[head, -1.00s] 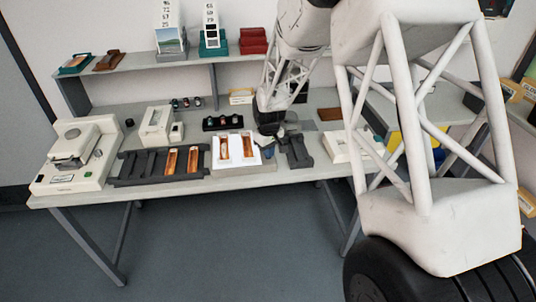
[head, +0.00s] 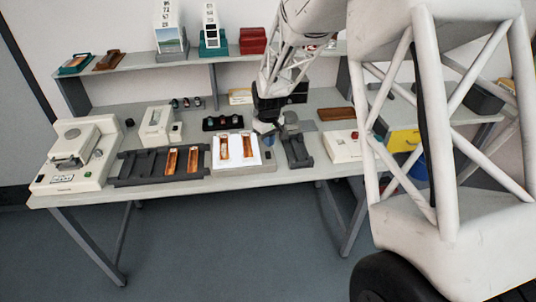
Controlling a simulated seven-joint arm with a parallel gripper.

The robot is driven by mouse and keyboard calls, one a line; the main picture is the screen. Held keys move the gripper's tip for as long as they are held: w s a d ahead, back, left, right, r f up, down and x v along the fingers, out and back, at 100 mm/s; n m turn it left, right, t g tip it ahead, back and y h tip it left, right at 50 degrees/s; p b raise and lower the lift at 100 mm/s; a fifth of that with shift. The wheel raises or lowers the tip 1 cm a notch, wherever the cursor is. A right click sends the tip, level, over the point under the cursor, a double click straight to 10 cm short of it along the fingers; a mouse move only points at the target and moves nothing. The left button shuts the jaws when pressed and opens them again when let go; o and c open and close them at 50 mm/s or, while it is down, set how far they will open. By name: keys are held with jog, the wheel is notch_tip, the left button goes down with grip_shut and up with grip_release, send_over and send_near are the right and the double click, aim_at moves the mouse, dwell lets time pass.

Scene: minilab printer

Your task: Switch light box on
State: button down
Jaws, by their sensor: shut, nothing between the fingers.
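The light box (head: 240,169) stands near the table's front edge, just right of the middle of the table. Its top panel looks bright white, and two orange-brown film strips (head: 223,147) lie on it. My gripper (head: 264,130) is shut and empty, pointing down just behind the right rear corner of the light box. It is small in the view, and I cannot tell whether it touches the box. The light box's switch cannot be made out.
A dark rack (head: 145,166) with two orange strips lies left of the box. A dark grey holder (head: 298,150) stands to its right, with a beige device (head: 344,147) with a red button beyond. A black tray with small bottles (head: 223,123) sits behind. Shelves run along the back.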

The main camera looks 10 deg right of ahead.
jog(key=shift+r, duration=0.85)
jog(key=shift+s+r, duration=0.1)
jog(key=s+d+r+m+t, duration=0.1)
jog(key=s+d+r+m, duration=0.25)
jog(key=s+r, duration=1.4)
jog(key=s+d+r+m, duration=0.1)
jog(key=s, duration=1.1)
jog(key=s+d+r+m+t, duration=0.1)
jog(key=s, duration=1.2)
jog(key=shift+d+m+t, duration=0.3)
jog(key=shift+m, duration=0.05)
jog(key=c, duration=1.8)
grip_release()
jog(key=shift+w, duration=0.1)
